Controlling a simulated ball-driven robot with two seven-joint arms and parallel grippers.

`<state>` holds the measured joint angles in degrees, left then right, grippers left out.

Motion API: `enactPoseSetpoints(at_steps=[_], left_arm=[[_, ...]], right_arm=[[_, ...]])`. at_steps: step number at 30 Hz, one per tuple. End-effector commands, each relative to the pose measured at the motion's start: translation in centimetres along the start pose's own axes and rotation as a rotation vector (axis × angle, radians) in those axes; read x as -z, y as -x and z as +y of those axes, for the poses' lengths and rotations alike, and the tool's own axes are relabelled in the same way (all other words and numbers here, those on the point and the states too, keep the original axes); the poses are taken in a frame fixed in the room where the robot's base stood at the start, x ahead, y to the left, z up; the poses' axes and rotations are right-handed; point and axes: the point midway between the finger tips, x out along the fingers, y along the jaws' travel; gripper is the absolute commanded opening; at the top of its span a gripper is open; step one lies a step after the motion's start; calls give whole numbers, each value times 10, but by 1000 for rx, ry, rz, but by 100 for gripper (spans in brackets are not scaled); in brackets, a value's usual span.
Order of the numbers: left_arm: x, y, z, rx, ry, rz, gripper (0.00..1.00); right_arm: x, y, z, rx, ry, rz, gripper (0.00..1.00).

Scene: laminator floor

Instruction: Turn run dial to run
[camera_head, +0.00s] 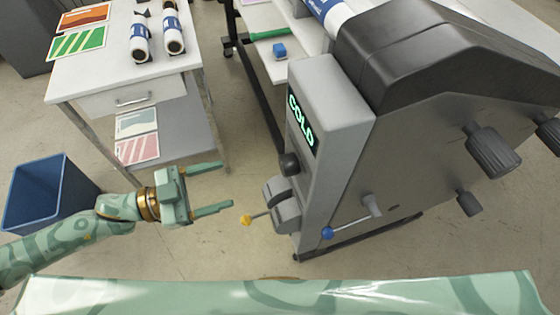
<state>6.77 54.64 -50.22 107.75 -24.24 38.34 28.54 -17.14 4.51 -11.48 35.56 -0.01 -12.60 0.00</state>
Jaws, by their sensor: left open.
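The laminator (420,150) stands at the right, with a grey control box (345,110) whose display (301,122) reads COLD in green. A dark round knob (289,164) on the box's left face, below the display, looks like the run dial; its markings and setting cannot be read. My left gripper (226,187) is left of this knob and a little lower in the picture. Its fingers are apart, point right, and hold nothing. A clear gap shows between the fingertips and the knob. My right gripper is out of view.
Below the knob, a yellow-tipped lever (246,220) sticks out left from a grey housing (283,207). A blue-tipped lever (328,233) is at lower right. A white table (125,75) with rolls and sheets stands upper left, and a blue bin (48,195) at left.

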Motion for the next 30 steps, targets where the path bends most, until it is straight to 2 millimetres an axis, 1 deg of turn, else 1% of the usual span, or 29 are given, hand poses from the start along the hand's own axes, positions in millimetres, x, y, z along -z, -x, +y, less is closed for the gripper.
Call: enactPoseSetpoints(at_steps=[1,9,12,15,18,21,29,30], left_arm=[[4,-13,-1,1,-3,5,65],[3,-83,-2,2,-4,3,65],[2,-104,-2,2,-3,2,65],[1,-120,-2,3,-4,0,65],[0,-131,-2,3,-4,-1,65],[0,-136,-2,3,-3,-2,65],[-1,-137,-2,4,-3,-3,65],[-1,-137,-2,4,-3,-3,59]], right_arm=[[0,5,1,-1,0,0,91],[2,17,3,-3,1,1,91],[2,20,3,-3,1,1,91],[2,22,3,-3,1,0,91],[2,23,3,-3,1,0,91],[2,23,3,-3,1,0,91],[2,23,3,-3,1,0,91],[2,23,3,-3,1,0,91]])
